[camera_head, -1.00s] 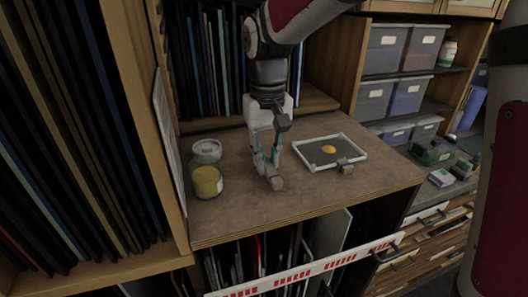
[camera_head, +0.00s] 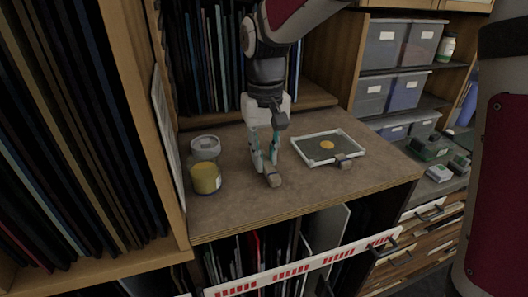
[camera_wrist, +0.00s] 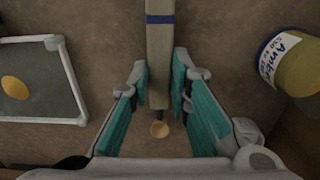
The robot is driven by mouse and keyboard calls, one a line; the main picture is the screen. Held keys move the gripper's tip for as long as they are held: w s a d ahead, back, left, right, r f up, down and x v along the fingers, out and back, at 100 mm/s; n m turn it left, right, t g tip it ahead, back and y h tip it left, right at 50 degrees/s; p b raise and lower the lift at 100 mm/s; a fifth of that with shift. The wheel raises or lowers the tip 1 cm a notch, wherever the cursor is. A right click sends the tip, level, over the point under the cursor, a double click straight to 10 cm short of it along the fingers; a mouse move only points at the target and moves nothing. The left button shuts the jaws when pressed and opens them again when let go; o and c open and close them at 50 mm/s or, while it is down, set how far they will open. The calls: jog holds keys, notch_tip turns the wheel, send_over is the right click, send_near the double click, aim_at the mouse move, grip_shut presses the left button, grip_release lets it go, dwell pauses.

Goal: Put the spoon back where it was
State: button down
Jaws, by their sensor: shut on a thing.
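The spoon (camera_wrist: 160,55) has a thick wooden-grey handle with a blue band and a small tan bowl. In the wrist view its handle runs up from between my fingers and its bowl lies below them. In the head view its handle end (camera_head: 273,180) sticks out in front of my fingers. My gripper (camera_head: 265,165), also in the wrist view (camera_wrist: 163,92), points down and is shut on the spoon, low over the wooden top. I cannot tell whether the spoon touches the surface.
A framed tray (camera_head: 312,160) with a yellow-orange spot lies right of my gripper on the wooden top (camera_head: 235,215). A yellow labelled jar (camera_head: 206,179) and a grey pot (camera_head: 205,147) stand to the left. The front of the top is clear.

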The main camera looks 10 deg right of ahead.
jog(key=shift+f, duration=0.25)
jog(key=c, duration=1.4)
grip_release()
notch_tip(320, 180, up, 11)
jog(key=s+d+f+t, duration=0.1)
jog(key=s+d+t, duration=0.1)
jog(key=s+d, duration=0.2)
jog(key=s+d+f+m+t+b, duration=0.1)
jog(key=s+d, duration=0.3)
jog(key=s, duration=0.4)
jog(key=s+d+f+m+t+b, duration=0.1)
jog(key=s+d+f+t, duration=0.1)
jog(key=s+d, duration=0.2)
jog(key=shift+s+f+t, duration=0.15)
jog(key=shift+s+f, duration=0.05)
jog(key=shift+s, duration=0.45)
jog(key=shift+s+f+t, duration=0.15)
jog(key=shift+s, duration=0.5)
